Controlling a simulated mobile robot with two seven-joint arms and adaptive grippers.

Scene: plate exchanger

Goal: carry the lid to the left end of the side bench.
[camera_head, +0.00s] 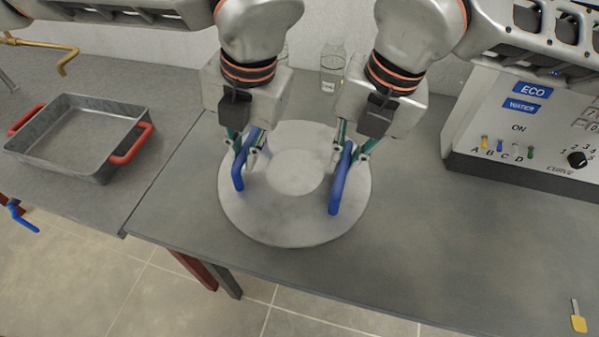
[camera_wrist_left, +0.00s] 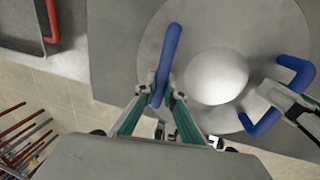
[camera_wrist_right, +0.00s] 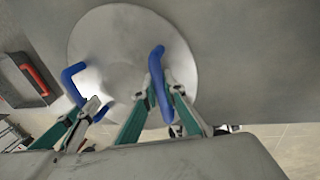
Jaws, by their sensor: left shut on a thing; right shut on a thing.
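The lid (camera_head: 293,227) is a round grey metal disc with a raised centre and two blue handles. It is at the left part of the bench in the head view; whether it touches the top or hovers just above, I cannot tell. My left gripper (camera_head: 245,160) is shut on the lid's left blue handle (camera_wrist_left: 167,62). My right gripper (camera_head: 349,158) is shut on the right blue handle (camera_wrist_right: 157,80). The lid also shows in the left wrist view (camera_wrist_left: 195,30) and the right wrist view (camera_wrist_right: 110,30). The side bench (camera_head: 440,250) is the grey top under the lid.
A grey tray (camera_head: 110,172) with red handles stands on the adjoining top at left, past a seam. A control box (camera_head: 535,125) stands at right. A glass bottle (camera_head: 332,70) is behind the lid. A yellow key (camera_head: 578,320) lies front right.

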